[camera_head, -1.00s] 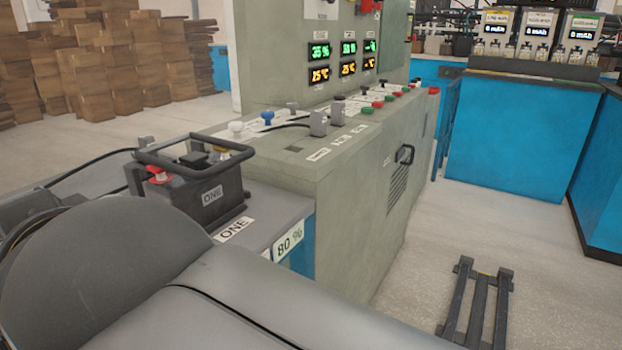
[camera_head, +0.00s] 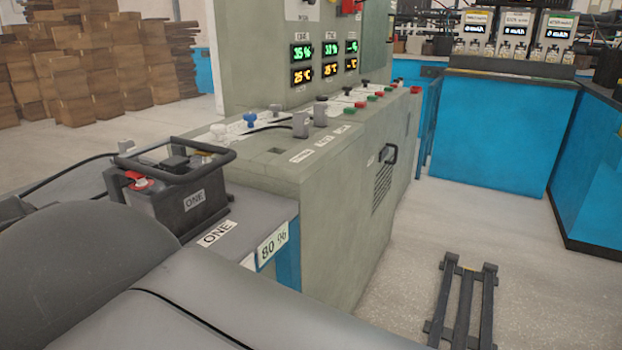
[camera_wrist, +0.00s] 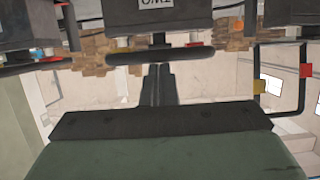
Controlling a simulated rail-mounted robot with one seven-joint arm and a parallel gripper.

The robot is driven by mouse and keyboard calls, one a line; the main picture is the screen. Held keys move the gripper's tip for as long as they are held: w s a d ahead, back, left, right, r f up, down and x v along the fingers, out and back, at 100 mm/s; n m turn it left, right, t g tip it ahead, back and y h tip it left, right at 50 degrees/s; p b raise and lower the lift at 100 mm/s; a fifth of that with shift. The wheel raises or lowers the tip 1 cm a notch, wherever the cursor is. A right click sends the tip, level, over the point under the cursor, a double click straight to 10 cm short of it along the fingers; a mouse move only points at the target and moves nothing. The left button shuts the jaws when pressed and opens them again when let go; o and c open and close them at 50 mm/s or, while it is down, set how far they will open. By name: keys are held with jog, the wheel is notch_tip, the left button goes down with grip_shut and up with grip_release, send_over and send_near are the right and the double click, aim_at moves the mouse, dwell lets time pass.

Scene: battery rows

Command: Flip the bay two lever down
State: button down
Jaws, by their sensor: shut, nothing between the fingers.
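My gripper (camera_wrist: 158,72) shows in the wrist view with its two grey fingers together and nothing between them. Beyond the fingertips is the handle (camera_wrist: 158,57) of a dark battery (camera_wrist: 150,18), whose label appears upside down and seems to read TWO. I cannot tell whether the fingers touch the handle. My gripper is outside the head view.
Battery ONE (camera_head: 178,207) sits on a grey shelf (camera_head: 245,215) left of the console. Coloured knobs and buttons line the console top. A dark floor frame (camera_head: 465,305) lies at lower right. A blue counter (camera_head: 500,130) stands behind. The floor between is clear.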

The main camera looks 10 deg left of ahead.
jog(key=f+p+v, duration=0.1)
jog(key=p+v, duration=0.1)
jog(key=v, duration=0.7)
jog(key=shift+d+p, duration=0.3)
jog(key=shift+d, duration=0.15)
jog(key=shift+s+r, duration=0.1)
jog(key=shift+r, duration=0.05)
